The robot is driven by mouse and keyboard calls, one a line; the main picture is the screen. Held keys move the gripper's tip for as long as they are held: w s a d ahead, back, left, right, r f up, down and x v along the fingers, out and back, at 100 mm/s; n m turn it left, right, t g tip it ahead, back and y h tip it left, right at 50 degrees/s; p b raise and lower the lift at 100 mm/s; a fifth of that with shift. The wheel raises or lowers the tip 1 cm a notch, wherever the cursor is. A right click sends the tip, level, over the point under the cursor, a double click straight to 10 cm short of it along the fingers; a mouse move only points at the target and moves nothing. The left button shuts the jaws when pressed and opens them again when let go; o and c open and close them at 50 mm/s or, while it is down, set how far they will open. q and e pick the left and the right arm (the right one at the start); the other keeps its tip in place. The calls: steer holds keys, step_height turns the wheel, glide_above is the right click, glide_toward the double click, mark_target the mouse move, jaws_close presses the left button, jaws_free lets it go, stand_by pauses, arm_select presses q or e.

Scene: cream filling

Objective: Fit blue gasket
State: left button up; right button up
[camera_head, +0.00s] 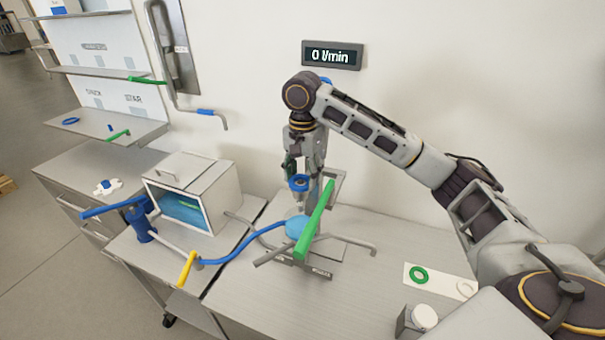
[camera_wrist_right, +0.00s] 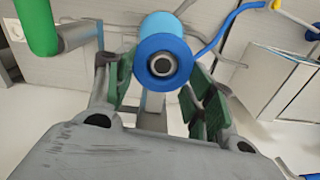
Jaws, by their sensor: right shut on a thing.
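My right gripper (camera_head: 303,166) points down over the metal fixture on the middle table and is shut on the blue gasket (camera_head: 299,183). In the right wrist view the blue gasket (camera_wrist_right: 142,66) is a thick ring between the green-padded fingers (camera_wrist_right: 165,88), with a metal round part showing in its hole. A light blue rounded part (camera_head: 298,228) of the fixture lies just below; it also shows behind the ring in the wrist view (camera_wrist_right: 162,25). I cannot tell whether the gasket touches the fixture. My left gripper is not in view.
A green bar (camera_head: 315,220) stands slanted close beside my right gripper. A blue hose (camera_head: 240,249) runs left to a yellow-handled valve (camera_head: 187,268). A white card (camera_head: 440,279) with a green ring (camera_head: 418,275) lies at right. A steel box (camera_head: 195,190) stands at left.

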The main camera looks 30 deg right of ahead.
steer(key=o, duration=1)
steer(key=shift+c, duration=0.2)
steer(key=shift+r, duration=0.1)
steer(key=shift+r, duration=3.4)
steer(key=shift+s+f, duration=0.1)
